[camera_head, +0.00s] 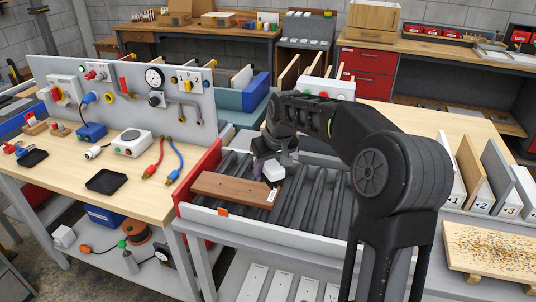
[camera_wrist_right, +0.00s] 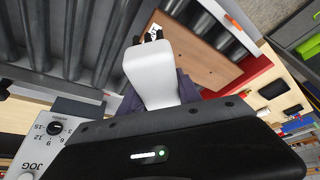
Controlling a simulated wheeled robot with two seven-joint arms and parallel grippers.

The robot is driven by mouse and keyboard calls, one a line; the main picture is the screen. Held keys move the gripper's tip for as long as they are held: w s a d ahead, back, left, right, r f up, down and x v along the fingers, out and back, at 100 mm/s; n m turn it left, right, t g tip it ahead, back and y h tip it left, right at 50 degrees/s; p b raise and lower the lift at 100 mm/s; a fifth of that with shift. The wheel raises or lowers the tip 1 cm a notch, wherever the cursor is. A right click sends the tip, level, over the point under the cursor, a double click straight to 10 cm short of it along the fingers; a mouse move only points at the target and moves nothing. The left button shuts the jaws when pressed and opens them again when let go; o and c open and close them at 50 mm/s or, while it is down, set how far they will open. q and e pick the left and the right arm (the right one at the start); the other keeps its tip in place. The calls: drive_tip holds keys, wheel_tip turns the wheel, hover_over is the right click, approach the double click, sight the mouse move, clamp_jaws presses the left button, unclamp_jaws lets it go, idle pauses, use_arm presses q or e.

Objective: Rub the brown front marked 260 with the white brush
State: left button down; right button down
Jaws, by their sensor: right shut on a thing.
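The brown front (camera_head: 228,187) lies flat on the roller conveyor, at its left end; a small white label is at its right end, too small to read. It also shows in the wrist view (camera_wrist_right: 195,58). My right gripper (camera_head: 270,164) is shut on the white brush (camera_head: 273,172), over the far right part of the brown front. In the wrist view the white brush (camera_wrist_right: 151,72) stands out from between my fingers, with dark bits at its far end near the label. Whether it touches the front I cannot tell. My left gripper is not in view.
The grey roller conveyor (camera_head: 315,200) has a red side plate (camera_head: 200,175) at its left. A workbench (camera_head: 130,190) with a tool panel stands left. Numbered boards (camera_head: 470,175) stand in a rack at right, near a speckled wooden board (camera_head: 490,252). The rollers right of the front are clear.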

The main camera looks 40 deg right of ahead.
drive_tip(key=shift+r+p, duration=0.6)
drive_tip(key=shift+r, duration=0.6)
